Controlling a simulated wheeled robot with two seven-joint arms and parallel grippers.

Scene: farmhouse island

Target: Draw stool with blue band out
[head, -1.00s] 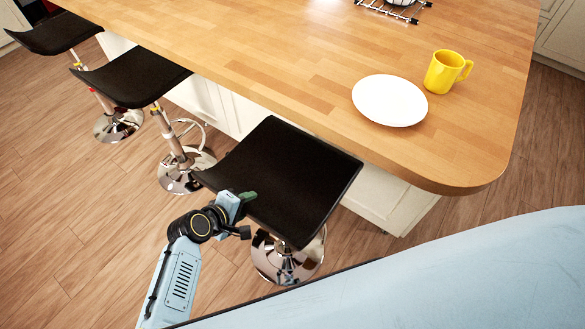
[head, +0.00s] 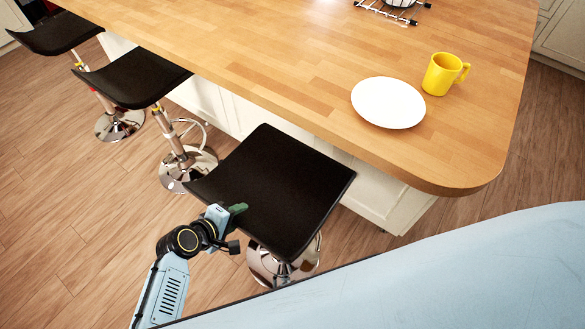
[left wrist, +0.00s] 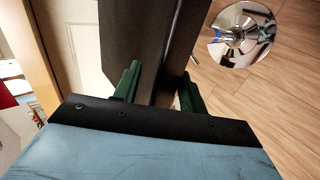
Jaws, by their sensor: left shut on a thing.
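The nearest stool (head: 275,190) has a black curved seat and a round chrome base. Its blue band shows in the left wrist view (left wrist: 217,38) on the post near the base; the seat hides it in the head view. The seat stands beside the island, its inner edge close to the counter edge. My left gripper (head: 236,227) is shut on the seat's near left edge. In the left wrist view its green fingers (left wrist: 157,92) lie on both sides of the dark seat (left wrist: 160,50). My right gripper is not in view.
Two more black stools (head: 133,78) (head: 55,33) stand farther left along the wooden island top (head: 290,60). A white plate (head: 388,103) and a yellow mug (head: 442,74) are on the island. The floor (head: 80,220) left of my arm is clear.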

